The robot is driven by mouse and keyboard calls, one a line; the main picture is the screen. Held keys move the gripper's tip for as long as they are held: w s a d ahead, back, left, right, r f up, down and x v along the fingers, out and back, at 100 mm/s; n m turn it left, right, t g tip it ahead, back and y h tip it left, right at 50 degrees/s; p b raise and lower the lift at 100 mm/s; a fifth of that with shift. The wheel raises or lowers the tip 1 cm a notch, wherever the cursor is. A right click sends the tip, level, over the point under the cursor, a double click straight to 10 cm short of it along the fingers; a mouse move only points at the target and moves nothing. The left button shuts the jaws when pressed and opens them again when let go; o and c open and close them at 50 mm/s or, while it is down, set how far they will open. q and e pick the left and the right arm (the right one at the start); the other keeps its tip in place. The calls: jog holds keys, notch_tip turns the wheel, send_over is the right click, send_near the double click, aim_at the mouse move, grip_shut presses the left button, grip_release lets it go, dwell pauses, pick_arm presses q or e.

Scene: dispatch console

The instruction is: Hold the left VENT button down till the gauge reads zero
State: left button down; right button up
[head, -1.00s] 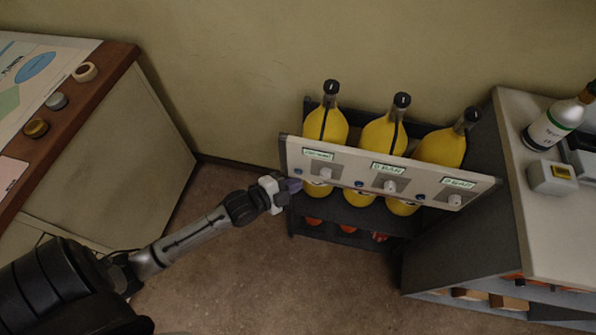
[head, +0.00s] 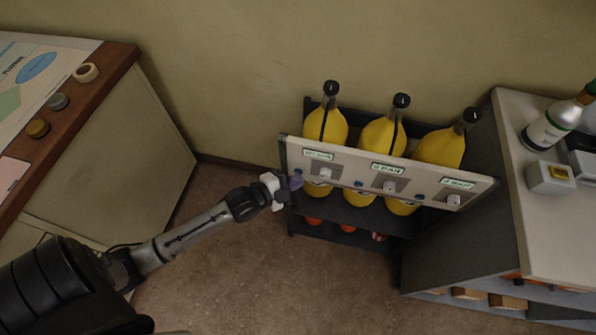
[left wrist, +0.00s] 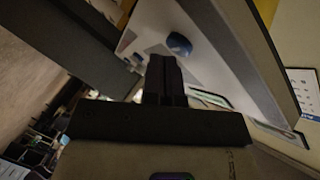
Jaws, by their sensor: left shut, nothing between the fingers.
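The pale panel (head: 342,162) stands in front of several yellow cylinders and carries white knobs, labels and small blue buttons. Contact between tips and button cannot be told. No gauge reading is legible. My right gripper is not in view.
The yellow cylinders (head: 326,126) stand in a dark rack. A grey cabinet (head: 455,235) with a bottle (head: 552,127) and a small box (head: 550,177) on top is at right. A wood-edged desk (head: 95,95) is at left. Open floor (head: 270,280) lies in front.

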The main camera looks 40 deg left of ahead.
pick_arm(q)
jog(key=shift+w+a, duration=0.15)
jog(key=shift+w, duration=0.1)
dwell(0.9)
dwell(0.5)
jog(key=shift+s+p, duration=0.15)
jog(key=shift+p, duration=0.2)
jog(key=shift+s+d+p, duration=0.4)
jog(key=shift+s, duration=0.15)
